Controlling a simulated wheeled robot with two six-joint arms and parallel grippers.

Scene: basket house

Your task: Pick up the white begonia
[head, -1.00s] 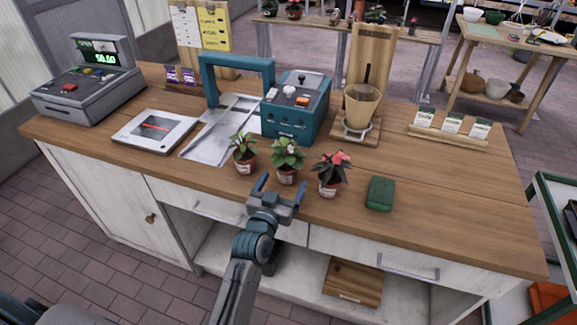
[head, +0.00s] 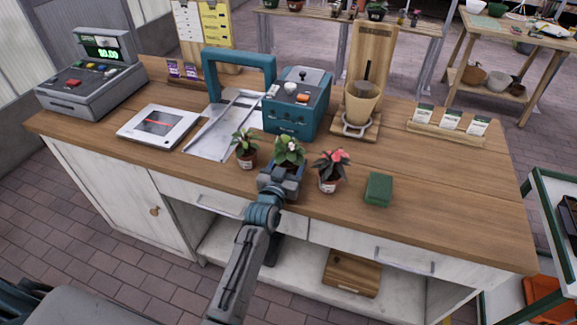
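Three small potted plants stand in a row on the wooden counter. The middle plant (head: 290,149) has broad green leaves and a pale whitish bloom, and looks like the white begonia. The right plant (head: 331,167) has pinkish-red flowers and dark leaves. My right gripper (head: 282,171) is at the middle plant's pot, its fingers spread to either side. The pot is mostly hidden behind the gripper, so contact is not clear. My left gripper is not in view.
A green block (head: 378,189) lies to the right of the plants. Behind them are a teal machine (head: 296,112), a metal tray (head: 208,143) and a wooden stand with a cup (head: 361,103). A scale (head: 158,127) and cash register (head: 92,78) are left.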

